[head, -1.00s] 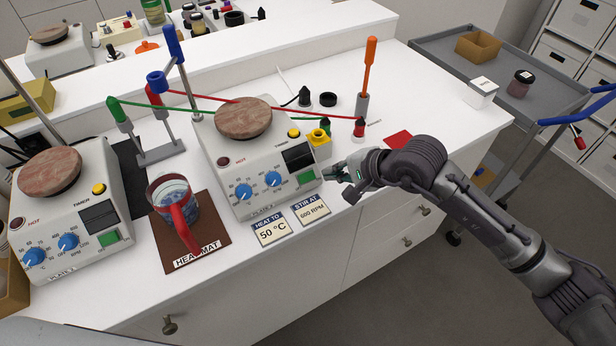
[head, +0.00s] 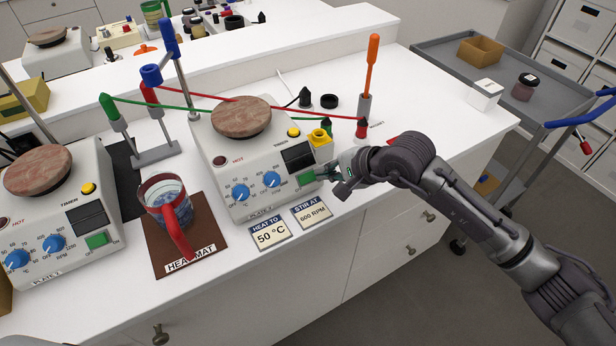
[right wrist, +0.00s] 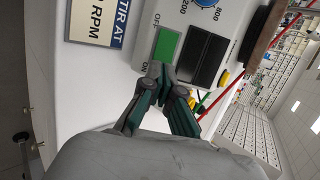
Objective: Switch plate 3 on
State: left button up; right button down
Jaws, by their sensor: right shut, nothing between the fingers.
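Plate 3, a hotplate (head: 243,165) with a round brownish top, stands in the middle of the bench. Its green rocker switch (head: 307,179) is at the front right corner below a dark display (head: 298,158). In the right wrist view the switch (right wrist: 167,46) has OFF and ON marked beside it. My right gripper (head: 325,174) is shut and empty, its tips at the right side of the switch. In the right wrist view the fingertips (right wrist: 162,72) are at the ON end, touching or nearly so. My left gripper is not in view.
Plate 2 (head: 60,215) stands at the left. A glass with a red handle (head: 168,203) sits on a brown heat mat (head: 155,248). Cards reading 50 °C (head: 270,234) and 600 RPM (head: 311,212) lie before plate 3. A yellow block (head: 320,139) stands close behind the gripper.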

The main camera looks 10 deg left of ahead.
jog(key=shift+f, duration=0.1)
jog(key=shift+w+a+f+b, duration=0.25)
jog(key=shift+w+f+b, duration=0.1)
jog(key=shift+b, duration=0.4)
jog(key=shift+s+d+r, duration=0.2)
jog(key=shift+s+r, duration=0.05)
jog(key=shift+r, duration=0.2)
jog(key=s+p+v, duration=0.1)
jog(key=v, duration=1.4)
jog(key=shift+a, duration=0.25)
jog(key=shift+w+f, duration=0.1)
jog(key=shift+w, duration=0.05)
